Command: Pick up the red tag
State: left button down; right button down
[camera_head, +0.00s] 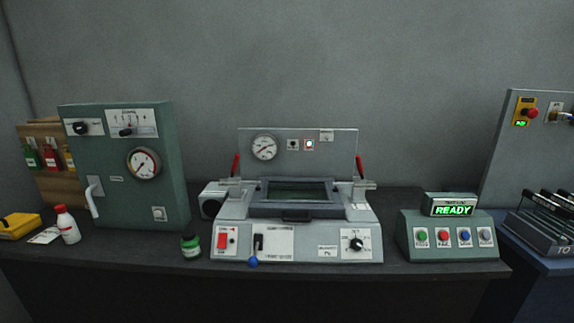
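A small red tag (51,159) hangs on the wooden board (43,190) at the far left. It hangs between a green tag (32,160) and a yellow tag (69,160). The green cabinet stands right beside the board and may cover part of its right side. Neither of my grippers is in view.
The green cabinet (118,190) has a gauge and a lever. A white bottle with a red cap (68,227) and a yellow item (19,226) stand in front of the board. A grey machine (298,240), green jar (191,246) and READY panel (447,236) stand farther right.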

aim_at(51, 158)
jog(key=j+u, duration=0.1)
jog(key=u, duration=1.45)
